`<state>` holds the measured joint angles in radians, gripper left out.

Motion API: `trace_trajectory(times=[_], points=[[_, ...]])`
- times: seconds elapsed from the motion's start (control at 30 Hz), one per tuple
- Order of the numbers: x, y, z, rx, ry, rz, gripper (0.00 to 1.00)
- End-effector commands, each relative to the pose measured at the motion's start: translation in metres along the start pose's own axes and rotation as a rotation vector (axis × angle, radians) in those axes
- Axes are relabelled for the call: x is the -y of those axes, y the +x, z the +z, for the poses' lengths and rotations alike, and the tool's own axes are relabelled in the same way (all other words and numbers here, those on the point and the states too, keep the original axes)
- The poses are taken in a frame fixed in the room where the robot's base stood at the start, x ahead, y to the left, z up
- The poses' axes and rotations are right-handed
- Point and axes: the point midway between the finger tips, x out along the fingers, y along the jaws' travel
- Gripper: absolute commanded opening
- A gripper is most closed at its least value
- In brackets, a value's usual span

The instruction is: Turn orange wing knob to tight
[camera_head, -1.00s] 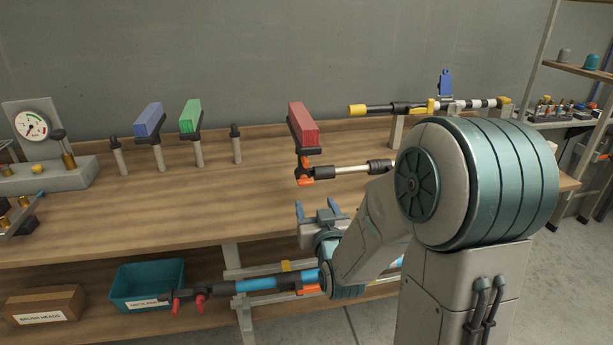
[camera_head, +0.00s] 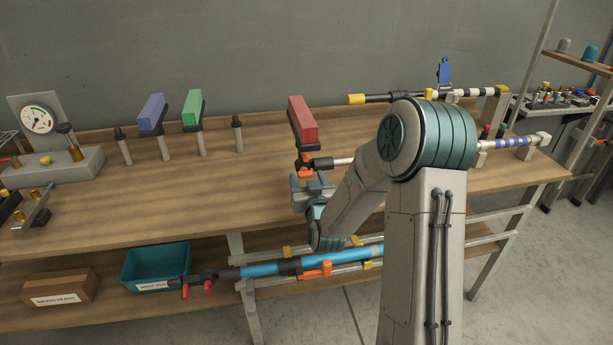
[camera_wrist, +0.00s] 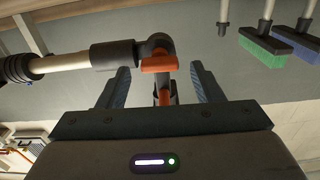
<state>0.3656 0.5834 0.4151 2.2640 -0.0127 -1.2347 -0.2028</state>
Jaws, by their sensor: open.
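The orange wing knob (camera_head: 305,173) sits at the dark elbow joint below the red brush head (camera_head: 302,120), where a pole meets it. In the wrist view the orange wing (camera_wrist: 159,64) lies crosswise under the black elbow (camera_wrist: 156,46), with a second orange part (camera_wrist: 165,98) behind the gripper's front edge. My gripper (camera_head: 308,182) is open just below and in front of the knob. In the wrist view its blue-grey fingers (camera_wrist: 162,82) stand on either side of the orange parts, with visible gaps and nothing held. My gripper's body hides the lower part of the joint.
Blue (camera_head: 151,114) and green (camera_head: 194,107) brushes stand upright on the bench (camera_head: 130,210) to the left. A blue pole with an orange lever (camera_head: 315,271) is below, by the teal bin (camera_head: 157,266). The left bench is mostly clear.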

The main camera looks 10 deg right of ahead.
Motion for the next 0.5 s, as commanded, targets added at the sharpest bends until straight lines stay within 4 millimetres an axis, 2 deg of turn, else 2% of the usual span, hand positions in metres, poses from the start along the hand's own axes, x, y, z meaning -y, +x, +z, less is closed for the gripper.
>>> trace_trajectory(times=[0.37,0.4,0.5], points=[[0.0001,0.0068,0.0003,0.001,0.001,0.0,0.6],[0.0001,0.0067,0.0003,0.001,0.0,0.0,0.57],[0.0002,0.0067,0.0003,0.001,0.001,-0.001,0.29]])
